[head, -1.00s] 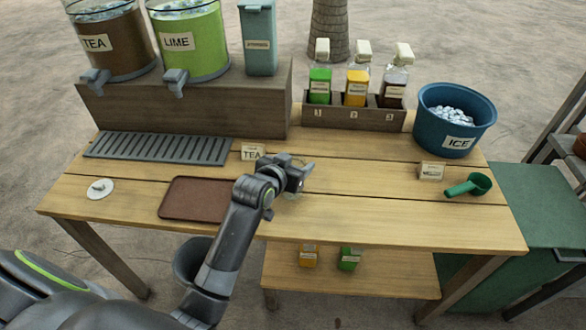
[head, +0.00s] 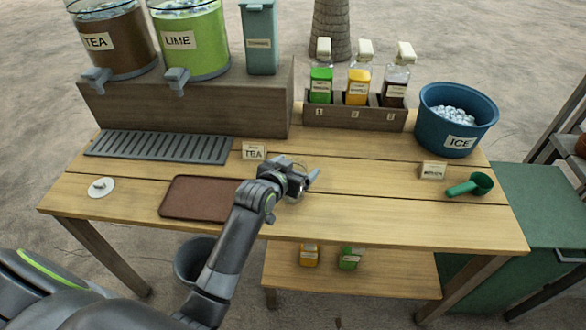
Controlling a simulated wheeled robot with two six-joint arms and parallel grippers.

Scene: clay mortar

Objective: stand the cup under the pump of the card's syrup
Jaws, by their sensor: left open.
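Three syrup bottles with white pumps stand in a wooden rack: green (head: 321,86) in slot 1, yellow-orange (head: 358,87) in slot 2 and dark brown (head: 395,90) in slot 3. A card (head: 253,151) reading TEA, with a smaller line I cannot read, stands near the drip grate. A second small card (head: 433,170) stands before the ice bucket; its text is too small to read. My left gripper (head: 301,179) is open over the middle of the table, in front of the rack. A faint clear outline by its jaws may be the cup; I cannot tell surely. My right gripper is out of view.
The syrup rack (head: 340,116) stands left of the blue ice bucket (head: 432,130). A brown tray (head: 190,213) lies left of my gripper, with a drip grate (head: 150,147) behind it. A green scoop (head: 466,188) lies at right. The table's front right is clear.

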